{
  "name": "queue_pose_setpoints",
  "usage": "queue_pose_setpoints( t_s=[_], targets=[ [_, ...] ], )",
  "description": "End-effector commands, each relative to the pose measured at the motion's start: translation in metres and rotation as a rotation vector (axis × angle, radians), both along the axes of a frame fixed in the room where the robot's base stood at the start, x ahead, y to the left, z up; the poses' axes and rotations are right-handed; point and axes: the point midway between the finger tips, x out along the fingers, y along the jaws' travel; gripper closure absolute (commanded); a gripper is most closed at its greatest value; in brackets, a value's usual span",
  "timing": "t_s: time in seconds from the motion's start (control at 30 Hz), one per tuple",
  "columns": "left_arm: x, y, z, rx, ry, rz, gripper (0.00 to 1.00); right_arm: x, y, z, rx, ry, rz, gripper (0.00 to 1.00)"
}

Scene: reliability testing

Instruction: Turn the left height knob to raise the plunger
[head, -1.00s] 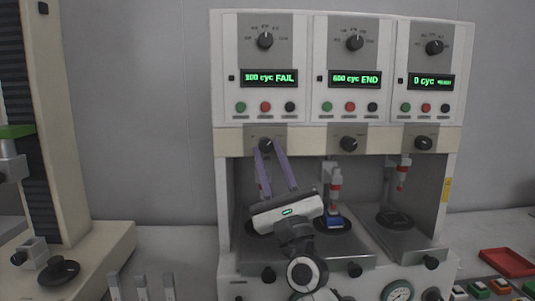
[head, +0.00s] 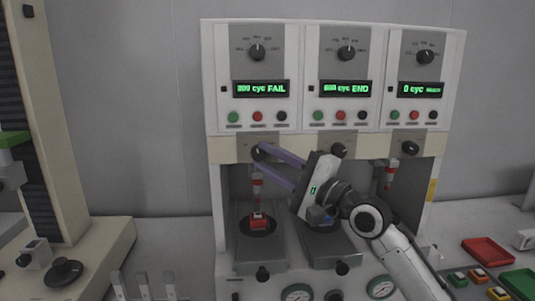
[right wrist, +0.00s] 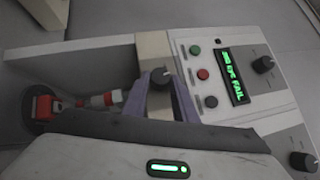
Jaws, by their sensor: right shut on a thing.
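The left height knob (head: 256,151) is a dark round knob on the grey plate below the left display. My right gripper (head: 262,152) has its purple fingers on either side of this knob and is shut on it. The gripper body is tilted, lying below and to the right of the knob. The knob also shows between the fingertips in the right wrist view (right wrist: 161,78). The left plunger (head: 257,188) has a red lower end. It hangs over a red block (head: 259,222) on the left station's round dark pad. A small gap shows between them in the right wrist view. My left gripper is not in view.
The middle height knob (head: 338,150) is close to my gripper body, which partly hides the middle station. The right height knob (head: 410,148) is clear. A red tray (head: 488,251) lies at the right. A beige column machine (head: 90,245) stands at the left.

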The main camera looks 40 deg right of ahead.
Motion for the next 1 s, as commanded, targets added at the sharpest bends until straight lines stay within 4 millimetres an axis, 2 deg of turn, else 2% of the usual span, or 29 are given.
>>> queue_pose_setpoints(
  t_s=[0.03, 0.6, 1.0],
  targets=[
    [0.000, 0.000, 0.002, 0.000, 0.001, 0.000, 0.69, -0.001, -0.001, 0.005, -0.044, 0.018, -0.002, 0.97],
    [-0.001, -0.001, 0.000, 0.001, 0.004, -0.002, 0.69, 0.000, -0.001, 0.016, -0.487, 0.288, -0.004, 0.97],
    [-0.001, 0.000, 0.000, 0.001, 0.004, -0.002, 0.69, 0.001, 0.001, 0.019, -0.669, 0.402, -0.003, 0.97]
  ],
)
